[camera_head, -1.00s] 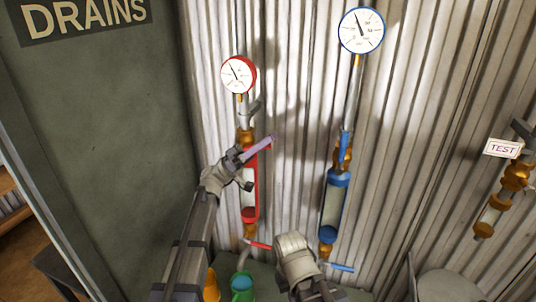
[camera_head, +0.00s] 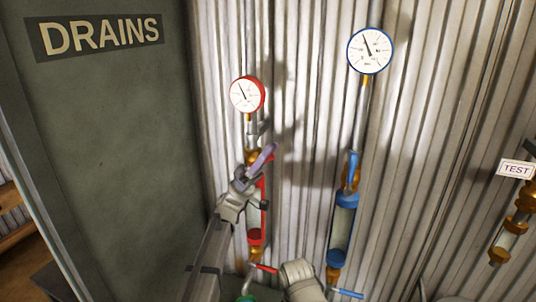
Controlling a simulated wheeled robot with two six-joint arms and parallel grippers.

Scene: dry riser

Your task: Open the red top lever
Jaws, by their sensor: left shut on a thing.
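The red riser stands at the left of the corrugated wall. It has a red-rimmed gauge (camera_head: 246,94), a brass valve (camera_head: 252,157) and a red lower collar (camera_head: 256,237). My left gripper (camera_head: 265,158) is at this upper valve, its fingers slanting up to the right, shut on the red top lever. The lever is mostly hidden by the fingers. A red strip (camera_head: 263,184) shows just below them; I cannot tell if it is lever or sight-glass frame.
The blue riser stands to the right, with a blue-rimmed gauge (camera_head: 370,51), an upright blue top lever (camera_head: 353,164) and a lower blue lever (camera_head: 346,293). A lower red lever (camera_head: 265,268) is near the bottom. A dark panel marked DRAINS (camera_head: 98,37) fills the left.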

